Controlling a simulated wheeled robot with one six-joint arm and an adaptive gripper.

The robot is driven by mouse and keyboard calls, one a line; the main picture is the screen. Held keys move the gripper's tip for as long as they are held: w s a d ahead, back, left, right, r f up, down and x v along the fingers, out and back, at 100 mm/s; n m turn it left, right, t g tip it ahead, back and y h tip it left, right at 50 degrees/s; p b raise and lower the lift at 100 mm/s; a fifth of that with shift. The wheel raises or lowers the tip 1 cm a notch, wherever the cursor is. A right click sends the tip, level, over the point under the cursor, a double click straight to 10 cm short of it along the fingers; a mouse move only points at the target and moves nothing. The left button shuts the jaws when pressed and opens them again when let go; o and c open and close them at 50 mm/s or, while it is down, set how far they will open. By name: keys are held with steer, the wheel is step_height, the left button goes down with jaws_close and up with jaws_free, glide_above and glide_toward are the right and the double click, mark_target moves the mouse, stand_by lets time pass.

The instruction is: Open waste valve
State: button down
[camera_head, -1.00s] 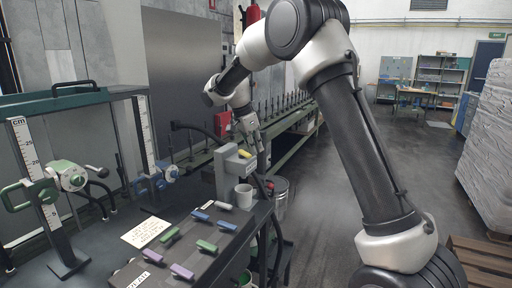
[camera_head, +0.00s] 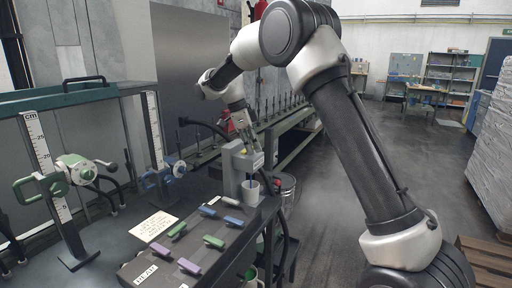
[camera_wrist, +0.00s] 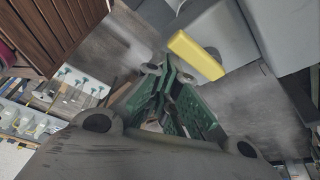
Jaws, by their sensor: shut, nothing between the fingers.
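A grey block-shaped fixture (camera_head: 237,167) stands at the far end of the bench. It has a small yellow handle (camera_head: 258,161), which also shows large in the wrist view (camera_wrist: 195,55). I cannot read a label that names it as the waste valve. My gripper (camera_head: 251,146) points down just above the fixture, close to the yellow handle. In the wrist view its green fingers (camera_wrist: 163,92) are together and empty, beside the handle. I cannot tell whether they touch it. A white mug (camera_head: 250,193) stands below the fixture, with a small blue spot at its mouth.
A dark panel (camera_head: 160,262) carries several purple, green, blue and grey levers. A paper note (camera_head: 154,225) lies beside it. Gauge stands with a green valve (camera_head: 75,170) and a blue valve (camera_head: 175,170) are at left. A metal bucket (camera_head: 286,190) stands beyond the bench.

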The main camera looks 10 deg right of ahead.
steer(key=shift+a, duration=0.45)
stand_by(0.5)
